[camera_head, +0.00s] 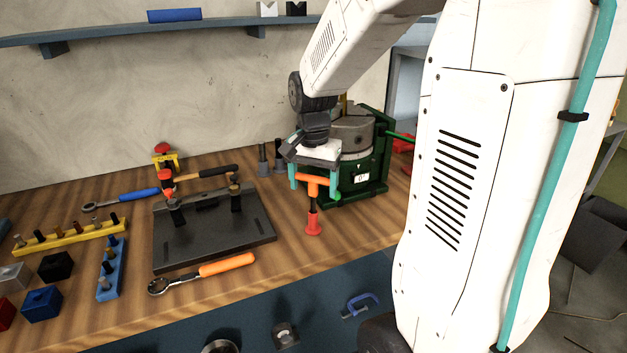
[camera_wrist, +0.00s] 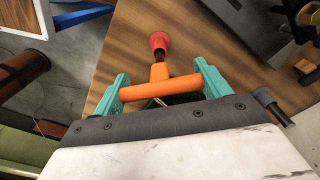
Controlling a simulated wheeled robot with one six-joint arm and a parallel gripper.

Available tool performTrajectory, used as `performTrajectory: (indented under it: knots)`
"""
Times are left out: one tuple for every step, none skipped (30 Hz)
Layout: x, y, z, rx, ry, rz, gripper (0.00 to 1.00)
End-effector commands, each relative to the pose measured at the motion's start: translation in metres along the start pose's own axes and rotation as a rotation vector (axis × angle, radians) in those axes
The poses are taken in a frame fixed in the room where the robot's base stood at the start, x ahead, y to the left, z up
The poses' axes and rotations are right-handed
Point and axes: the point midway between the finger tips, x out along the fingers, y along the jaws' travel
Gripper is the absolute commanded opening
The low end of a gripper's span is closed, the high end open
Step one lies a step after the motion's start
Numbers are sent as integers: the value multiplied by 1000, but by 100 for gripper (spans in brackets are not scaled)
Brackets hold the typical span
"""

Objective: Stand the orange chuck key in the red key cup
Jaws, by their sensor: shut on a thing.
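The orange chuck key (camera_head: 313,181) is held by its crossbar in my gripper (camera_head: 315,183), whose teal fingers are closed at the two ends of the bar. The key hangs upright with its stem and dark shaft pointing down. The red key cup (camera_head: 313,226) stands on the wooden bench directly below it. In the wrist view, the orange crossbar (camera_wrist: 160,89) lies between the teal fingers (camera_wrist: 160,88), and the red cup (camera_wrist: 158,41) shows at the shaft's far end. The shaft's lower end meets or overlaps the cup; I cannot tell whether it is inside.
A green-based round chuck fixture (camera_head: 360,178) stands close behind and right of my gripper. A dark plate (camera_head: 225,236) with clamps lies to the left, and an orange-handled ratchet (camera_head: 215,268) before it. The bench's front edge is near the cup. Some bare wood surrounds the cup.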

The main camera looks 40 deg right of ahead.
Motion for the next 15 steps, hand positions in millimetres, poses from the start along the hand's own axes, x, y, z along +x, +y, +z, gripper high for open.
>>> performTrajectory:
  knots:
    - [1, 0, 0, 0, 0, 0, 35]
    - [1, 0, 0, 0, 0, 0, 35]
    - [2, 0, 0, 0, 0, 0, 35]
    - [2, 0, 0, 0, 0, 0, 35]
    - [3, 0, 0, 0, 0, 0, 35]
    - [3, 0, 0, 0, 0, 0, 35]
    - [4, 0, 0, 0, 0, 0, 35]
    - [4, 0, 0, 0, 0, 0, 35]
    - [5, 0, 0, 0, 0, 0, 35]
    - [5, 0, 0, 0, 0, 0, 35]
    - [6, 0, 0, 0, 0, 0, 35]
    - [6, 0, 0, 0, 0, 0, 35]
    - [7, 0, 0, 0, 0, 0, 35]
    - [7, 0, 0, 0, 0, 0, 35]
    - [8, 0, 0, 0, 0, 0, 35]
